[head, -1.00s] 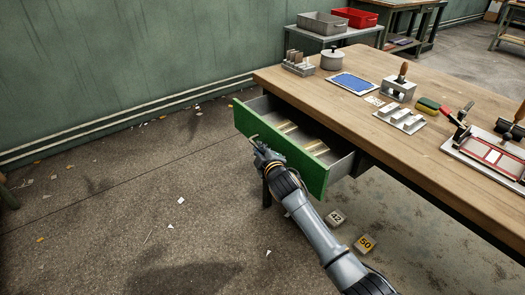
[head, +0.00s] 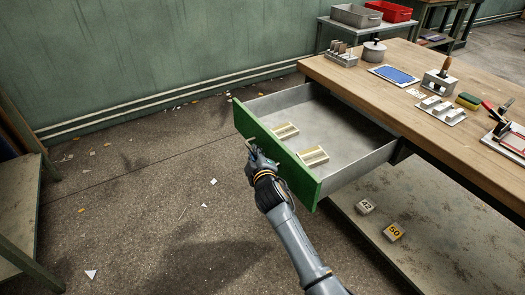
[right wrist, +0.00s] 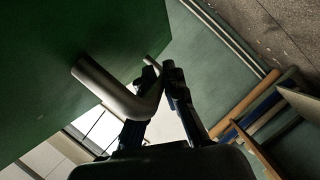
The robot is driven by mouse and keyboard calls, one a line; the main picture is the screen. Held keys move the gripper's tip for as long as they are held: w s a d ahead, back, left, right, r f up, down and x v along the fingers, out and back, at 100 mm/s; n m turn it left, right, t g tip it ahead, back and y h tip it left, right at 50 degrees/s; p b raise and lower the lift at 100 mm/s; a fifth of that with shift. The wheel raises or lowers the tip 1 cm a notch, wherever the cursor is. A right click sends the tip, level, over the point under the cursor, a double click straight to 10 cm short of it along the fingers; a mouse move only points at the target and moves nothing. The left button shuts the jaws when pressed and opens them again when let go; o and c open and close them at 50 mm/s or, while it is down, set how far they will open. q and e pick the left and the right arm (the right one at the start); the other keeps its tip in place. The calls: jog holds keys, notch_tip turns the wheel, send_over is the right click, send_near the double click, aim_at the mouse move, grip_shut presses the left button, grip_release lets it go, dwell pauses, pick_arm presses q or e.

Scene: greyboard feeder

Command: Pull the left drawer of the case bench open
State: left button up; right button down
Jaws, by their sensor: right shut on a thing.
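The left drawer (head: 345,138) of the case bench (head: 440,104) stands far open in the head view, with its green front (head: 296,172) towards the left and its grey inside showing. Two cream-coloured blocks (head: 313,156) lie in it near the front. My right gripper (head: 254,152) is at the outer face of the front. In the right wrist view its fingers (right wrist: 161,84) are shut on the drawer's bar handle (right wrist: 112,92). My left gripper is in neither view.
Another table (head: 18,200) is at the left edge. The floor left of the drawer is clear apart from scraps.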

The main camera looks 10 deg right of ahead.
jog(key=shift+s+a, duration=0.15)
jog(key=shift+a, duration=0.1)
jog(key=shift+f, duration=0.1)
jog(key=c, duration=1.4)
grip_release()
jog(key=v, duration=1.2)
